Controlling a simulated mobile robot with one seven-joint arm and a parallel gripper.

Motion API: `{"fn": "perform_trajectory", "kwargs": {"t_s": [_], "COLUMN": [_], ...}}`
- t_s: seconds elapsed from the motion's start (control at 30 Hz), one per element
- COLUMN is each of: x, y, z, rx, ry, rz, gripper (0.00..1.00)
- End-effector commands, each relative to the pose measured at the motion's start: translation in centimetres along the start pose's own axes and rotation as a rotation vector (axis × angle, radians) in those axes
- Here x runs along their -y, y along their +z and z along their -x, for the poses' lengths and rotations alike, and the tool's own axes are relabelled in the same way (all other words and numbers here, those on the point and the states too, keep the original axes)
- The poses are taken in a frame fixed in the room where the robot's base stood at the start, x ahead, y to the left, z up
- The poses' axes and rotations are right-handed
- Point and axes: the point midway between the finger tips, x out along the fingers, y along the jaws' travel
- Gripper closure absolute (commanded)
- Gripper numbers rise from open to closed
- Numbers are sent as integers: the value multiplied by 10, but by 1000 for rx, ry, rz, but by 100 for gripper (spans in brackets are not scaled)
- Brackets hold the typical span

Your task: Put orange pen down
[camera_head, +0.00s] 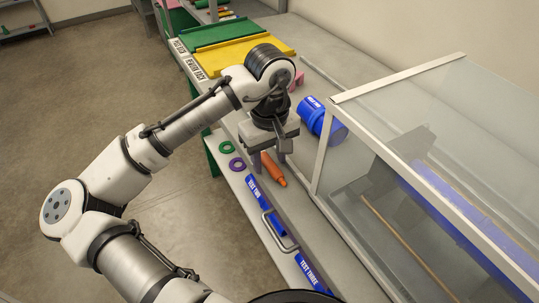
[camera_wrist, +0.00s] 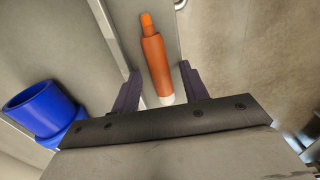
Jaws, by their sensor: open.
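The orange pen (camera_head: 273,169) lies on the grey cart top near its front edge, below my gripper (camera_head: 266,155) in the head view. In the wrist view the orange pen (camera_wrist: 157,62) lies between the two dark fingers of my gripper (camera_wrist: 158,88), with visible gaps on both sides. Its narrow orange tip points away from the gripper, and its pale end is near the gripper body. My gripper is open. I cannot tell how far the fingers are above the surface.
A blue cup (camera_head: 322,119) lies on its side behind the pen; it also shows in the wrist view (camera_wrist: 42,108). A green ring (camera_head: 227,147) and a purple ring (camera_head: 237,164) lie left of the pen. A glass-walled case (camera_head: 400,150) stands to the right. A drawer handle (camera_head: 279,231) sticks out in front.

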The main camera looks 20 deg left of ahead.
Motion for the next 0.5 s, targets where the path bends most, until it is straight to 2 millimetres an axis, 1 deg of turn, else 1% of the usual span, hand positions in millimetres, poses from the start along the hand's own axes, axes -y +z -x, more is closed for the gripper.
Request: {"fn": "perform_trajectory", "kwargs": {"t_s": [0.17, 0.2, 0.3, 0.37, 0.43, 0.5], "x": [0, 0, -1, -3, -5, -3], "y": [0, -1, 0, 3, 6, 5], "z": [-4, 1, 25, 38, 56, 76], "rx": [-2, -3, -3, -3, -4, -6], "ry": [-1, 0, 3, 3, 2, -2], "rz": [1, 1, -1, -4, -3, 2], "gripper": [56, 56, 56, 56, 56, 56]}}
